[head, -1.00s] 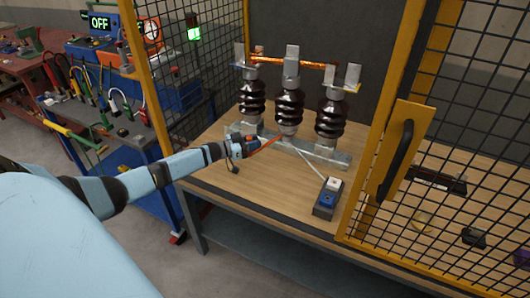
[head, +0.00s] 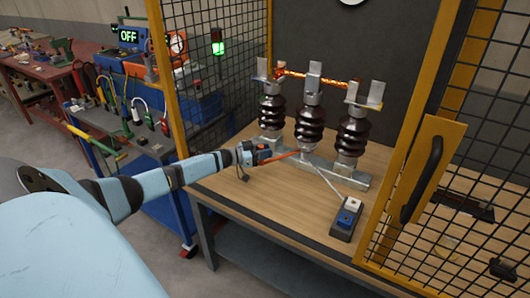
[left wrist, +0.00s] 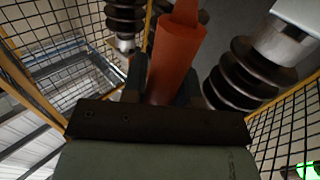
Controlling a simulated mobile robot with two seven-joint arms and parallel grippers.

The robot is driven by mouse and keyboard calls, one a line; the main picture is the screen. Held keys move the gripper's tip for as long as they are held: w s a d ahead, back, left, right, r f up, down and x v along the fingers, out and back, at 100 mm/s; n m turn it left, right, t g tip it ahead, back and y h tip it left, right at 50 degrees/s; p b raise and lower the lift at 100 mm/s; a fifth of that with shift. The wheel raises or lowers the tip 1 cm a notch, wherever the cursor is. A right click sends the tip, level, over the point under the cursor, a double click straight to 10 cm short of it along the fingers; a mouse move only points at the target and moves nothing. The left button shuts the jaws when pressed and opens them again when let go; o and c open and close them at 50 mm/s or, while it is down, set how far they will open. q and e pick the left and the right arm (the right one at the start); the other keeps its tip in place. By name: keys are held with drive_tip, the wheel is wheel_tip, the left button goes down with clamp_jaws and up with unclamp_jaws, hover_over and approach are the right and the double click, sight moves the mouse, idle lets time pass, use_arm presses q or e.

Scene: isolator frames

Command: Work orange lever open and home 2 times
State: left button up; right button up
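The orange lever (head: 286,155) reaches from the foot of the middle dark insulator (head: 309,128) out to my left gripper (head: 263,153). The left gripper is at the lever's outer end, in front of the insulators. In the left wrist view, the orange lever (left wrist: 176,62) runs between the two fingers, which appear closed on it. The copper-coloured bar (head: 310,78) spans the tops of the insulators. The lever's far end is hidden in the wrist view. My right gripper is not in view.
A grey box with blue and white buttons (head: 346,219) stands on the wooden bench (head: 265,205). Yellow-framed mesh panels stand on both sides, the right one with a black handle (head: 422,178). A blue cart with cables and an OFF display (head: 128,36) is at left.

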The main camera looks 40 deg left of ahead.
use_arm(q)
drive_tip(key=o, duration=0.4)
drive_tip(key=shift+c, duration=0.2)
drive_tip(key=v, duration=1.3)
drive_tip(key=shift+s+a, duration=0.2)
drive_tip(key=shift+s, duration=0.15)
